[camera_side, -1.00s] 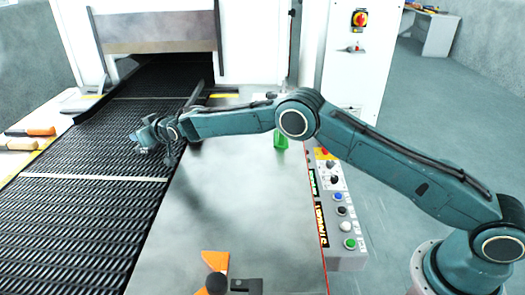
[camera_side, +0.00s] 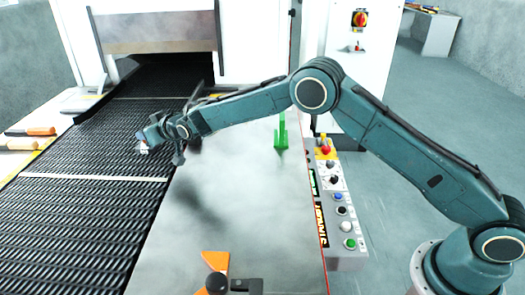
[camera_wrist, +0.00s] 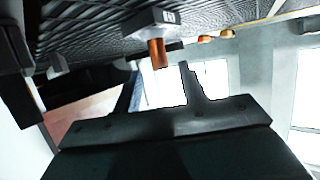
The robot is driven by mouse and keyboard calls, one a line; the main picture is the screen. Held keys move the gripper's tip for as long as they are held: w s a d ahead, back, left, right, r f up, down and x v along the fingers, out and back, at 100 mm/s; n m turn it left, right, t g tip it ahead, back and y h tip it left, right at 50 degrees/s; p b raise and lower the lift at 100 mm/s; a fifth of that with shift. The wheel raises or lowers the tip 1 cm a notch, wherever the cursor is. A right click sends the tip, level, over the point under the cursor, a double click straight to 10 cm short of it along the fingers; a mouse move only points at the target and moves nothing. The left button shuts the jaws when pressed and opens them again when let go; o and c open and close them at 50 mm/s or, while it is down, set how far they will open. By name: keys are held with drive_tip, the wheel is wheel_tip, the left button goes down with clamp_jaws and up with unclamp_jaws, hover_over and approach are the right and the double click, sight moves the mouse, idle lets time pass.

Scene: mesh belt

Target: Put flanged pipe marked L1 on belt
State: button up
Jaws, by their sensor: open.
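A flanged pipe (camera_wrist: 157,50) shows in the wrist view, with a copper-coloured tube and a pale square flange bearing a small mark too small to read. Its flange is against the dark mesh belt (camera_wrist: 90,28), and the tube points away from the belt. In the side view a small pale piece (camera_side: 142,149), probably the same pipe, sits on the belt (camera_side: 80,215) just under my gripper (camera_side: 144,138). My gripper is open, low over the belt's right part. The wrist view shows the pipe apart from the dark gripper parts at the bottom.
A green pronged holder (camera_side: 281,138) stands on the steel table (camera_side: 250,215). An orange fixture (camera_side: 214,266) stands at the table's front. Orange-handled tools (camera_side: 40,131) lie along the belt's left edge. The machine opening (camera_side: 165,65) is behind, and a button panel (camera_side: 338,200) at the right.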

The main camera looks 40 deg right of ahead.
drive_tip(key=v, duration=0.7)
drive_tip(key=shift+s, duration=0.2)
drive_tip(key=shift+d+r, duration=0.1)
idle(0.6)
drive_tip(key=s+d+r+m+g+h, duration=0.1)
drive_tip(key=s+d+r+g, duration=0.1)
drive_tip(key=s+d+r, duration=0.65)
drive_tip(key=s+d+r+g+h, duration=0.1)
drive_tip(key=s+d+r+g, duration=0.1)
drive_tip(key=s+d+r, duration=0.65)
drive_tip(key=s+d+f+g, duration=0.2)
drive_tip(key=s+f, duration=0.1)
drive_tip(key=s, duration=1.3)
drive_tip(key=s+d+f+m+g, duration=0.1)
drive_tip(key=s+d+f, duration=0.2)
drive_tip(key=s, duration=1.4)
drive_tip(key=shift+s+g+h, duration=0.3)
drive_tip(key=shift+g, duration=0.1)
